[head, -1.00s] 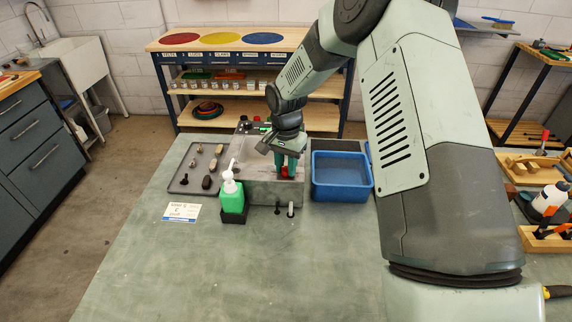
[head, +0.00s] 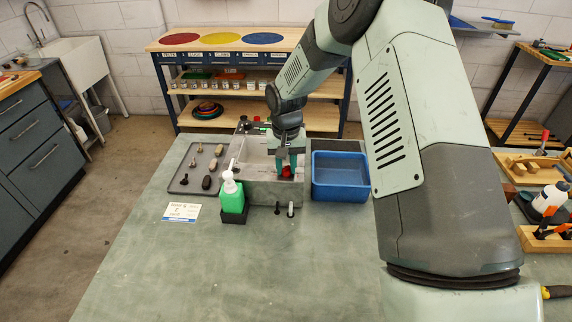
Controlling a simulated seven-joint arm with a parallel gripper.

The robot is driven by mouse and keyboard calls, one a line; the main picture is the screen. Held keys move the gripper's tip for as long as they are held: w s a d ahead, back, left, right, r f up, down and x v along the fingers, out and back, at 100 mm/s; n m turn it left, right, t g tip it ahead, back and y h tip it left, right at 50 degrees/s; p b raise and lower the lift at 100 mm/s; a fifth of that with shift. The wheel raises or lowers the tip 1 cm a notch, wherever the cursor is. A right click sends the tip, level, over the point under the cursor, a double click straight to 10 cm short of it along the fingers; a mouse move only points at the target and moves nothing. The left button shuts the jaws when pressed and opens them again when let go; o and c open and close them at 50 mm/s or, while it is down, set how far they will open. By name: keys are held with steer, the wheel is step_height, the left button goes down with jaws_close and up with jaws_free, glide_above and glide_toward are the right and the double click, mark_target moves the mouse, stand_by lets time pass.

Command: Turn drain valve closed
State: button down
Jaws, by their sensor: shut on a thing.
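The drain valve's red handle (head: 287,171) shows between the fingers of my gripper (head: 286,172). The handle sits at the right part of a grey box-like basin (head: 262,191) on the green bench. My gripper points down and is shut on the red handle. The fingers cover part of the handle, so its exact angle is hard to tell.
A blue bin (head: 341,189) stands close to the right of the basin. A green soap bottle (head: 232,196) stands in front. A dark tray (head: 183,180) with several small parts lies to the left. The front of the bench (head: 200,270) is clear.

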mark_target(286, 167)
steer(key=n, duration=1.1)
steer(key=shift+n, duration=0.4)
stand_by(0.3)
steer(key=c, duration=0.9)
jaws_free()
step_height(286, 167, up, 11)
steer(key=shift+f, duration=0.1)
